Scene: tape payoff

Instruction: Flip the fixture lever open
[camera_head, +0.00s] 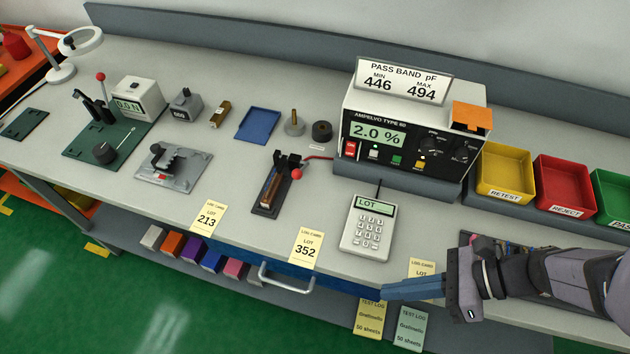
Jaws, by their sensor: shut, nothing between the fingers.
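A dark, narrow fixture (263,208) lies on the bench left of the meter, with a brownish strip along its top. Its lever ends in a red ball knob (296,174) at the fixture's right side, near a red cable to the meter. I cannot tell the lever's exact position. My gripper (392,291) is at the lower right, by the bench's front edge. Its blue fingers point left, are shut and hold nothing. It is well apart from the fixture, to the right and nearer the front, and partly covers a lot card (421,268).
The meter (405,135) stands behind a keypad device (368,228), which lies between fixture and gripper. Lot cards (209,217) (306,247) lie along the front edge. A green-based stand (85,150) with another red knob is far left. Yellow (503,172) and red (564,186) bins stand right.

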